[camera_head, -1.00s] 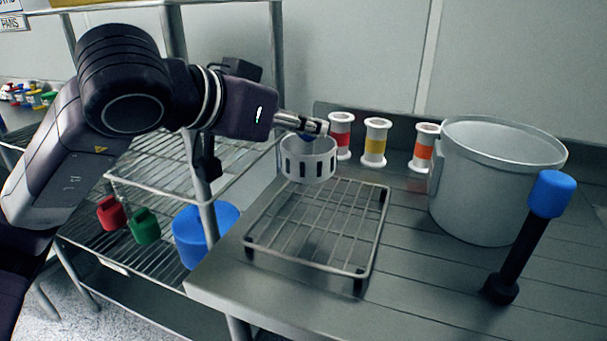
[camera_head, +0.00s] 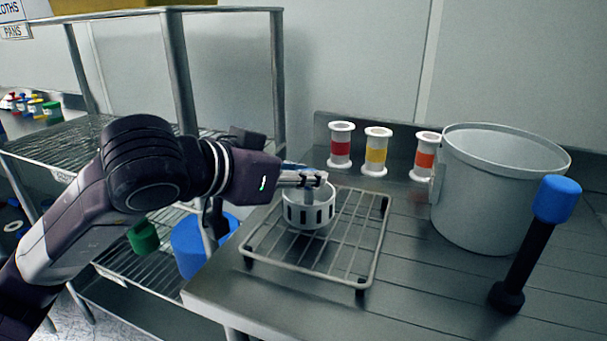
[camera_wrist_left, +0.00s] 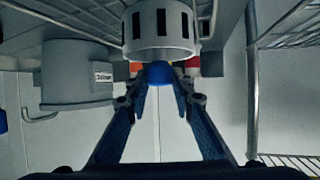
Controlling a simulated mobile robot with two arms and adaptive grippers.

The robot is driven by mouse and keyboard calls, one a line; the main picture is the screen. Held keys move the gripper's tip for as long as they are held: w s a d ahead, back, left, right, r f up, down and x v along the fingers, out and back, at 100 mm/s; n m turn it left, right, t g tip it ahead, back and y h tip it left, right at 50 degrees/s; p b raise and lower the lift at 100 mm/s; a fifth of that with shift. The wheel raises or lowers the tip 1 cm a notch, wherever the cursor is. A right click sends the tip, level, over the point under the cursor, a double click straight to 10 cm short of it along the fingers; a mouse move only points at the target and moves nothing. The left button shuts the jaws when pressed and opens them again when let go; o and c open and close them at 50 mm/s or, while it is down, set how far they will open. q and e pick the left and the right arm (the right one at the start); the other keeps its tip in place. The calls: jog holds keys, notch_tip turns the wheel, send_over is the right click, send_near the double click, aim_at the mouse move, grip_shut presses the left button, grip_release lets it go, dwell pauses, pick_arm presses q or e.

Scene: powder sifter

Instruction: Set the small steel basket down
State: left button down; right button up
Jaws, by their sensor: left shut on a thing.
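The small steel basket (camera_head: 309,212) is a pale slotted cup, upright at the back left part of the wire rack (camera_head: 366,247). It looks to be at or very near the rack's bars; I cannot tell whether it touches them. My left gripper (camera_head: 318,180) reaches in from the left and is shut on the basket's upper part. In the left wrist view the basket (camera_wrist_left: 160,48) sits beyond my gripper's fingertips (camera_wrist_left: 160,82), with a blue part between them. The fingers hide part of the basket's top. My right gripper is not in view.
A large grey pot (camera_head: 490,190) stands right of the rack. Red (camera_head: 340,148), yellow (camera_head: 376,154) and orange (camera_head: 424,158) banded spools stand behind it. A blue-topped black post (camera_head: 530,245) is at the right. Wire shelving (camera_head: 150,258) stands left of the steel counter (camera_head: 430,300).

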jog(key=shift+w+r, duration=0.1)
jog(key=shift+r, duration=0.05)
pick_arm(q)
jog(key=c, duration=1.7)
grip_release()
jog(key=shift+o, duration=0.2)
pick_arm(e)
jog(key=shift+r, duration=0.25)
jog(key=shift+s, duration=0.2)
